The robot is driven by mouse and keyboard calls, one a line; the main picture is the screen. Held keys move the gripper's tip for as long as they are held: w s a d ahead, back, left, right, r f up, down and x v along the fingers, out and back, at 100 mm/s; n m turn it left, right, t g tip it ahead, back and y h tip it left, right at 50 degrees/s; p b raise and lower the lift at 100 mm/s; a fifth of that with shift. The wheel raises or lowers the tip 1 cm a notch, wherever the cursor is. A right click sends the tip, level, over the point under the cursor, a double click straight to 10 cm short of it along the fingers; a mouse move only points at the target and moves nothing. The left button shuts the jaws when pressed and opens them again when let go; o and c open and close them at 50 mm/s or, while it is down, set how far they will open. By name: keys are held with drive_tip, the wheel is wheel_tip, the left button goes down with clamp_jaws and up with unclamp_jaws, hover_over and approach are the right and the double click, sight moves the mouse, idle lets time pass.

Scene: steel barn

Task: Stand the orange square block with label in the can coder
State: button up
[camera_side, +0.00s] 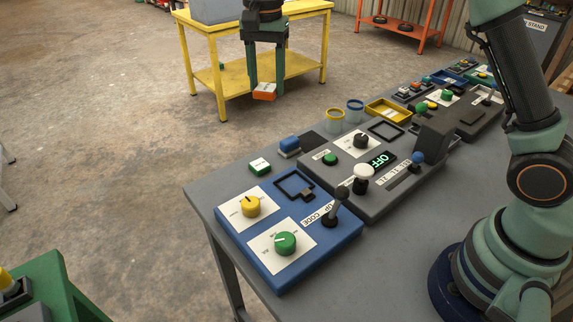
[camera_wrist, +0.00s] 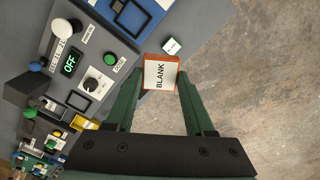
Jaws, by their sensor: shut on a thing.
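An orange square block (camera_side: 264,91) is held between the fingertips of my gripper (camera_side: 265,82), high off the table's left side. A grey panel (camera_side: 340,205) has an OFF display, knobs, a lever and a square dark frame (camera_side: 385,131). A blue panel (camera_side: 268,262) beside it has a yellow knob, a green knob and a square recessed frame (camera_side: 293,186). Labels are partly legible; I cannot tell which panel is the can coder.
A green block (camera_side: 259,166) with a white top lies near the table's left edge. Levers and knobs stick up from the panels.

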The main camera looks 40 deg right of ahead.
drive_tip(key=s+d+n, duration=0.6)
drive_tip(key=d, duration=0.1)
drive_tip(key=m, duration=1.3)
hover_over(459, 171)
wheel_tip(459, 171, down, 3)
wheel_tip(459, 171, down, 20)
drive_tip(key=shift+r, duration=0.15)
drive_tip(key=o, duration=1)
drive_tip(key=shift+o, duration=0.2)
